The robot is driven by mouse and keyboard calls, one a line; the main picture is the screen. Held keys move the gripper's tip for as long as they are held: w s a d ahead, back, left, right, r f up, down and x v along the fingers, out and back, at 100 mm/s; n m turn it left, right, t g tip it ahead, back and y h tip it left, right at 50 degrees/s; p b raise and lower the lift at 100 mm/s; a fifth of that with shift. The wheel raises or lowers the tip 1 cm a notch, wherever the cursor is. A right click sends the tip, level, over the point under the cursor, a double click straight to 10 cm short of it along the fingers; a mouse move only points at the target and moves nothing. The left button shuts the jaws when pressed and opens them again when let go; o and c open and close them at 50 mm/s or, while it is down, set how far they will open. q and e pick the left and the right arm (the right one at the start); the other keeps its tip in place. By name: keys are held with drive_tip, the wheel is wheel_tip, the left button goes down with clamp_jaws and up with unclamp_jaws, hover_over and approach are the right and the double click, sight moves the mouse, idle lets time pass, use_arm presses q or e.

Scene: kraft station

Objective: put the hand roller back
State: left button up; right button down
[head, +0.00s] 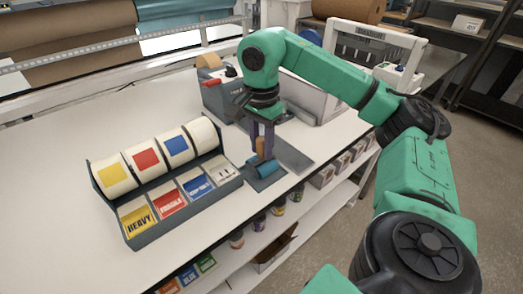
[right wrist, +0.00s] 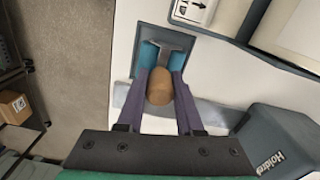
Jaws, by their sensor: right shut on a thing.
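The hand roller has a wooden handle (right wrist: 160,88) and a teal roller (head: 267,168). My right gripper (head: 262,150) points down and is shut on the handle, with its purple fingers on either side. The roller end is over a small dark blue-grey rest (head: 258,182) at the front edge of the bench, beside the label dispenser. In the right wrist view the roller lies within the outline of the rest (right wrist: 196,52). I cannot tell whether it touches the rest. My left gripper is not in view.
The label dispenser (head: 180,217) with several rolls stands just left of the rest. A grey tape machine (head: 218,98) stands behind the gripper, and a grey plate (head: 290,155) lies to the right. Shelves with small containers are below the bench. The bench's left part is clear.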

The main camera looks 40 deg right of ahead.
drive_tip(key=shift+d+f, duration=0.1)
drive_tip(key=shift+f, duration=0.45)
drive_tip(key=shift+f, duration=0.2)
drive_tip(key=c, duration=0.6)
unclamp_jaws()
drive_tip(key=shift+o, duration=0.2)
